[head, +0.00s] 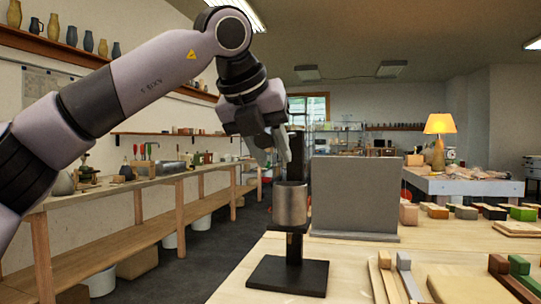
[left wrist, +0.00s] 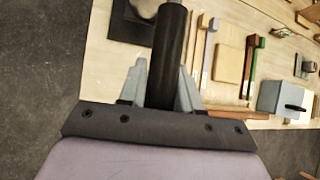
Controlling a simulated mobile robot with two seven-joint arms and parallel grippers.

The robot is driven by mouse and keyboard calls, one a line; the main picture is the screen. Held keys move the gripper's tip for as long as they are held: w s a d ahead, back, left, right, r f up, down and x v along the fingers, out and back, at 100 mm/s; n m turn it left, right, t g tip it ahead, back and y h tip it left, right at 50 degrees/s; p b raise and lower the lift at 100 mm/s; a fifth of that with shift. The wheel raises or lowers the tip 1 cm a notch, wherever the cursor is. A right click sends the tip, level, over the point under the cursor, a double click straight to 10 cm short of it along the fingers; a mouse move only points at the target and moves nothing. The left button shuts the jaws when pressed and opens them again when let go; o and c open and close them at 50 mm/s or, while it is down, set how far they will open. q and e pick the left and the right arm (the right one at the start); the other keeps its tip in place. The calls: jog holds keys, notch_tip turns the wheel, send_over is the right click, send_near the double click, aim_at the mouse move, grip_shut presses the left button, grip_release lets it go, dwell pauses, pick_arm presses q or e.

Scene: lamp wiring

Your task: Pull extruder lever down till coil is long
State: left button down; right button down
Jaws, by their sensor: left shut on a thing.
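The extruder stands near the table's front left edge in the head view, with a black base plate (head: 288,276), a dark upright post (head: 296,158) and a grey metal barrel (head: 290,205). My left gripper (head: 279,150) is at the top of the post, above the barrel, fingers pointing down. In the left wrist view its two pale fingers (left wrist: 160,84) stand on either side of the lever's dark round handle (left wrist: 170,45) and are shut on it. The lever is mostly hidden by the gripper in the head view. I cannot make out a coil below the barrel. My right gripper is not in view.
A grey upright panel (head: 355,197) stands close behind and right of the extruder. Wooden strips and coloured blocks (head: 522,213) lie on the table (head: 245,250) to the right. A long workbench (head: 110,190) runs along the left wall. Dark floor is open left of the table.

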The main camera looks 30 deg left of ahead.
pick_arm(q)
jog(key=shift+f, duration=0.2)
dwell(0.3)
jog(key=c, duration=0.9)
grip_release()
jog(key=shift+o, duration=0.2)
jog(key=shift+r, duration=0.1)
jog(key=v, duration=0.7)
jog(key=shift+s+p, duration=0.1)
jog(key=shift+p, duration=0.25)
